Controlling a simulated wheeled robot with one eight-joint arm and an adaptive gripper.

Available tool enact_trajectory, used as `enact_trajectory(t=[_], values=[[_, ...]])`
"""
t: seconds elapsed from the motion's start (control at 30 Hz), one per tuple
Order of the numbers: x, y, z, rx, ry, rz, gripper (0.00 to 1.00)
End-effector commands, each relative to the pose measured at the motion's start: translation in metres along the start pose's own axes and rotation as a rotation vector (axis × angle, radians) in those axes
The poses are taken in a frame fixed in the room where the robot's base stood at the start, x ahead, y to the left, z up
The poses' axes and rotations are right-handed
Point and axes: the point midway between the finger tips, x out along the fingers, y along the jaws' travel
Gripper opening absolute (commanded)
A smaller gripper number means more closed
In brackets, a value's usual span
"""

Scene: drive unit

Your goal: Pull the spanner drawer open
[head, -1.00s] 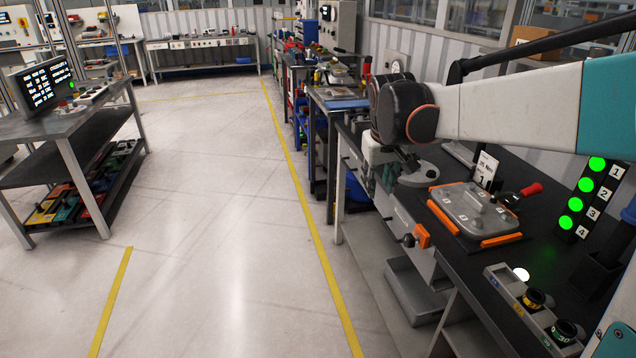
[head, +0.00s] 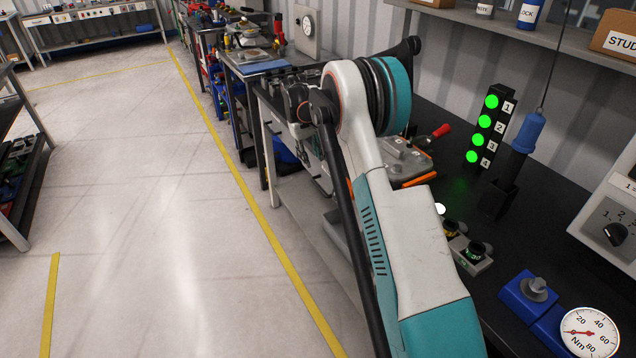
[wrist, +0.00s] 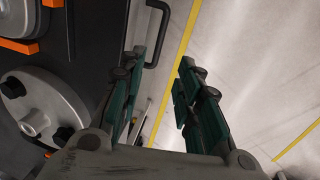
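In the wrist view my gripper (wrist: 160,72) is open, its two dark green-padded fingers apart with nothing between the pads. A black bar handle (wrist: 166,28) shows just beyond the fingertips, past the dark bench edge and nearer the left finger. It looks like a drawer handle, but I cannot read any label to tell which drawer. The fingers do not appear to touch it. In the head view my arm hides the gripper and most of the drawer fronts under the bench.
A grey housing with orange clamps (head: 405,160) sits on the black bench. A grey round fixture (wrist: 42,112) lies left of my gripper. A button box (head: 468,250), a lamp stack (head: 485,130) and a gauge (head: 590,333) are on the right. The floor left of the bench is clear.

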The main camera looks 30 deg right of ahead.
Motion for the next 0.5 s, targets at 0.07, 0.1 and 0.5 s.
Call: enact_trajectory(t=[0.07, 0.1, 0.5], values=[[0.007, 0.0, -0.001, 0.0, -0.002, 0.0, 0.31], [0.011, 0.0, -0.001, 0.0, -0.003, 0.0, 0.31], [0.083, 0.0, -0.001, 0.0, -0.002, 0.0, 0.31]])
